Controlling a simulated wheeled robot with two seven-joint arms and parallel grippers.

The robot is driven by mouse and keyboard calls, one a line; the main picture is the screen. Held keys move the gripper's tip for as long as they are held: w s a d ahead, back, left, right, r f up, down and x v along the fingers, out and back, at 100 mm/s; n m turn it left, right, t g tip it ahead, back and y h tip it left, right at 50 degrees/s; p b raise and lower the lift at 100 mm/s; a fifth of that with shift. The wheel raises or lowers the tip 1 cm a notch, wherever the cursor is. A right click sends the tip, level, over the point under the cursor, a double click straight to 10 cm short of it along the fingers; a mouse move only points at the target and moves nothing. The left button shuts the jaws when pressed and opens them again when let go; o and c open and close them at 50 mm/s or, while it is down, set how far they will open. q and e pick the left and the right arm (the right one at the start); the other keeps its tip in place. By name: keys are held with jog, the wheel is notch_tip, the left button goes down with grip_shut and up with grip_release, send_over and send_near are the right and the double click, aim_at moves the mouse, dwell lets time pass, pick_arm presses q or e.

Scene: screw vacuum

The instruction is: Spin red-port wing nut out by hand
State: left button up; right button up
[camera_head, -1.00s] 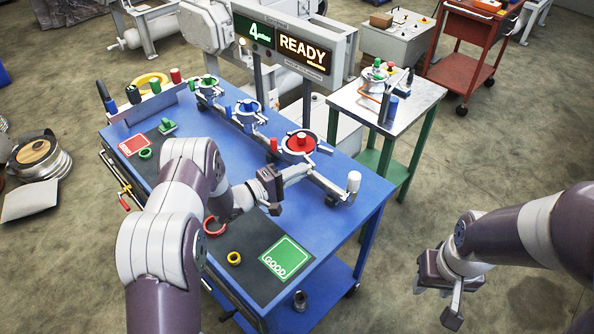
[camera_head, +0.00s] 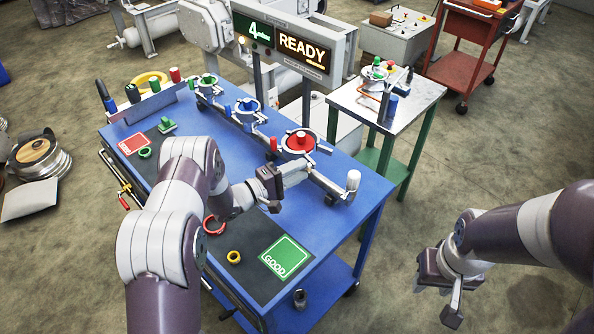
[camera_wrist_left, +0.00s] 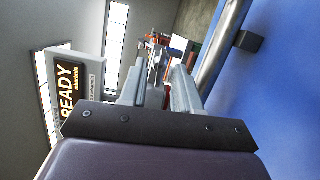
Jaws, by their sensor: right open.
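The red port (camera_head: 300,141) has a red centre and a metal clamp ring, on the near right part of the pipe on the blue bench (camera_head: 338,222). My left gripper (camera_head: 308,169) is just in front of it, fingers level and pointing right, at the near side of the clamp. In the left wrist view the two fingers (camera_wrist_left: 160,75) stand apart with a gap between them. I cannot make out the wing nut; it is small or hidden near the fingertips. My right gripper (camera_head: 437,292) is open and empty, over the floor right of the bench.
A blue port (camera_head: 246,108) and a green port (camera_head: 208,82) sit further along the pipe. A white-capped post (camera_head: 353,180) stands at its right end. A green GOOD pad (camera_head: 286,258) and a yellow ring (camera_head: 234,257) lie in front. A side table (camera_head: 418,97) stands behind right.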

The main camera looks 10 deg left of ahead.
pick_arm(q)
jog(key=b+v, duration=0.2)
jog(key=v, duration=1)
jog(key=shift+s+a, duration=0.2)
jog(key=shift+s, duration=0.1)
